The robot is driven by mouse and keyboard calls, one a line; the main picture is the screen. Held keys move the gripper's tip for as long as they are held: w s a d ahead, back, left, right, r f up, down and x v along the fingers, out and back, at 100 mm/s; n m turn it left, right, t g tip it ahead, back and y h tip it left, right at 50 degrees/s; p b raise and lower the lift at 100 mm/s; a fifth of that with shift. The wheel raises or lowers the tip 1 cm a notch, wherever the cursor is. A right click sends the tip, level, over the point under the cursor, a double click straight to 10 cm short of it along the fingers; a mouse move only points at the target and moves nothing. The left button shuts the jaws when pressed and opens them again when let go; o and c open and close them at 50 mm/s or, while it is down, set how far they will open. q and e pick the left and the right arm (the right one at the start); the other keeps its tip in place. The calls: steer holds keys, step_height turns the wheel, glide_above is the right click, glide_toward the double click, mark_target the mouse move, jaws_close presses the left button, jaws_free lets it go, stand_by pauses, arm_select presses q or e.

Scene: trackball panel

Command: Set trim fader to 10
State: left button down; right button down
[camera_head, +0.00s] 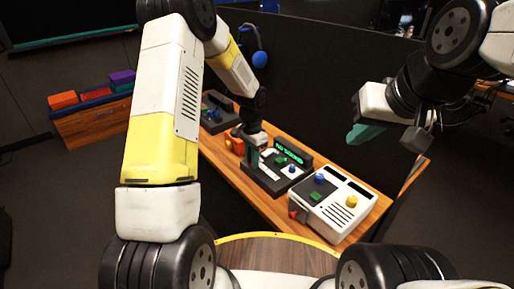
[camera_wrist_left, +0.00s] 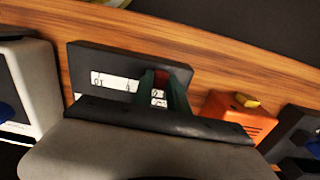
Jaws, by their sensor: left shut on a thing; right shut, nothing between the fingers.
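The dark fader panel (camera_head: 262,182) stands on the wooden bench in the head view. It has a green-lit display (camera_head: 290,153), a blue knob and a green part. In the left wrist view, the dark panel (camera_wrist_left: 85,58) carries a white numbered scale (camera_wrist_left: 112,83), with a "10"-like mark towards its left end. My left gripper (camera_head: 254,158) is down at the panel. In the left wrist view its green fingers (camera_wrist_left: 165,95) are shut on a red fader cap (camera_wrist_left: 160,77), right of the scale's middle. The cap's exact reading is hidden. My right gripper (camera_head: 364,133) is shut and empty, held above the bench.
A white console (camera_head: 335,214) with blue, green and yellow controls stands right of the panel. An orange box (camera_head: 234,143) and a dark device (camera_head: 214,116) stand to its left. An orange box with a yellow top (camera_wrist_left: 238,116) shows in the wrist view. A dark partition rises behind.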

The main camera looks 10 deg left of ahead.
mark_target(271, 182)
arm_select(q)
steer(key=s+d, duration=0.7)
steer(key=shift+d, duration=0.1)
steer(key=c, duration=1.3)
jaws_free()
steer(key=shift+s, duration=0.1)
steer(key=shift+r, duration=0.1)
steer(key=shift+r, duration=0.4)
step_height(271, 182, up, 7)
steer(key=shift+f, duration=0.1)
